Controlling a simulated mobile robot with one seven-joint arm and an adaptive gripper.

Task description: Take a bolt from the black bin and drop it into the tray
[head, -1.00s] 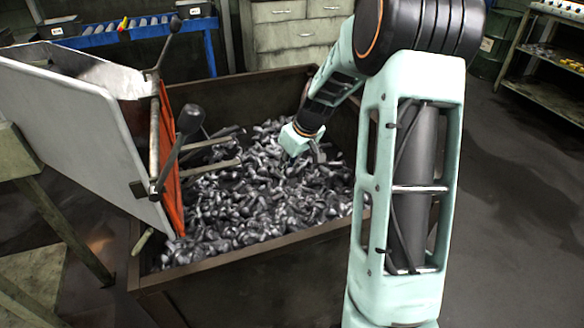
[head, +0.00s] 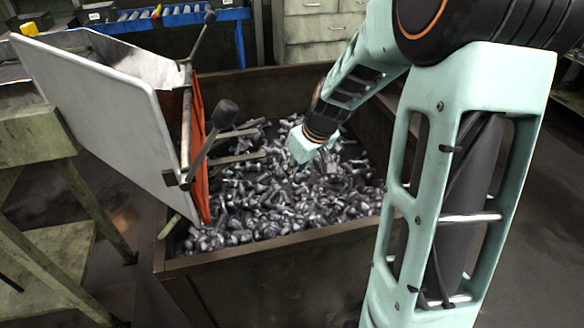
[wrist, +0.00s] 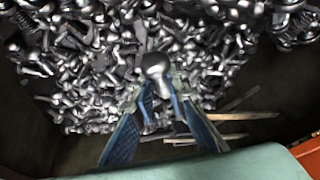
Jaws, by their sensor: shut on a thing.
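The black bin (head: 270,250) is filled with a heap of loose grey metal bolts (head: 300,200). My gripper (wrist: 158,92) is over the heap inside the bin. In the wrist view its two blue-padded fingers are closed around one bolt (wrist: 156,64), whose round head sticks out beyond the fingertips. The bolt's shank is mostly hidden between the fingers. In the head view the gripper's body (head: 303,146) hangs above the bolts, and its fingertips are too small to make out. I cannot pick out the tray with certainty.
A white-and-orange tilted chute (head: 100,110) with black-knobbed levers (head: 224,114) leans over the bin's left side. Metal bars reach into the bin. A blue-framed rack (head: 180,18) and a drawer cabinet (head: 320,28) stand behind.

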